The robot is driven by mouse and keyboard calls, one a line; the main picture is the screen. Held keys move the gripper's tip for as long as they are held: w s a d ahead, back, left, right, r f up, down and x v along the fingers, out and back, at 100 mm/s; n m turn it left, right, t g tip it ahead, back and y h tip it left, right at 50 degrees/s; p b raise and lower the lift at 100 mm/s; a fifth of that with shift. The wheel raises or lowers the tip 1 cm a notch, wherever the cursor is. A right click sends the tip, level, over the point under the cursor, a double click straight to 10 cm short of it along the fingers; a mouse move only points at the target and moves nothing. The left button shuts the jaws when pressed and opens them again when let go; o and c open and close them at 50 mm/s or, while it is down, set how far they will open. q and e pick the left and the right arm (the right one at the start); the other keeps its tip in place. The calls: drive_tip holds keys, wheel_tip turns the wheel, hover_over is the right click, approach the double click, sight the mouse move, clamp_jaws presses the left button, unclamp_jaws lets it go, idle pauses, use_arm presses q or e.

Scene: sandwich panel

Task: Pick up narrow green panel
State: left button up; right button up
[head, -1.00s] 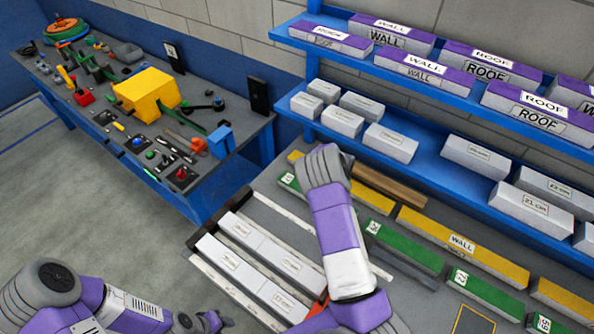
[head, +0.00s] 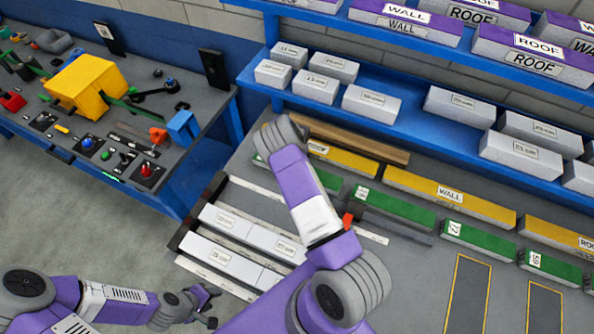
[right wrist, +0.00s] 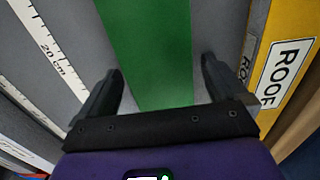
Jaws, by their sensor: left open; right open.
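Narrow green panels lie in a row on the grey work table in the head view: one labelled panel (head: 395,205), another (head: 478,238), and one at the right (head: 550,265). A further green panel (head: 328,181) at the left of the row is partly hidden by my right arm. In the right wrist view, a green panel (right wrist: 150,45) runs between the two spread fingers of my right gripper (right wrist: 162,85). The fingers look apart from it. My right gripper's fingertips are hidden in the head view. My left gripper (head: 211,306) is open and empty at the lower left.
Yellow panels (head: 448,196) lie behind the green ones; a yellow ROOF panel (right wrist: 292,60) is right of the green in the wrist view. White marked strips (right wrist: 45,40) are at its left. Blue shelves (head: 405,133) rise behind. A tool bench (head: 195,165) stands at left.

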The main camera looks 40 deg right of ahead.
drive_tip(key=shift+c, duration=0.3)
drive_tip(key=shift+w, duration=0.1)
drive_tip(key=c, duration=1.1)
